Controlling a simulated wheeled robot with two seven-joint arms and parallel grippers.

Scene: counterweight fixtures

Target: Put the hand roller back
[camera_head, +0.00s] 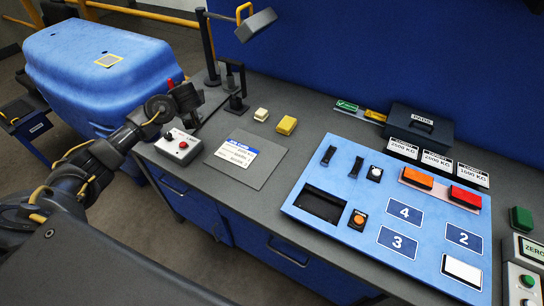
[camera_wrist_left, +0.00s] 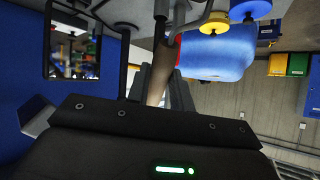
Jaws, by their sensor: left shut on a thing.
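My left gripper (camera_head: 188,98) is over the left end of the grey bench, beside a small black stand (camera_head: 236,90). In the left wrist view its two dark fingers (camera_wrist_left: 160,88) are shut on a tan handle (camera_wrist_left: 164,68), which I take to be the hand roller's. The handle runs away from the fingers towards the top of that view. The roller's far end is not clear there. In the head view the fingers and wrist mostly hide it. I cannot tell whether the roller touches the stand. My right gripper is in neither view.
A control box (camera_head: 178,146) with red buttons sits just below the gripper. A lamp (camera_head: 256,24) rises behind. A grey card mat (camera_head: 262,168), a yellow block (camera_head: 287,125) and a blue panel (camera_head: 340,205) lie to the right. A blue cover (camera_head: 95,70) stands left of the bench.

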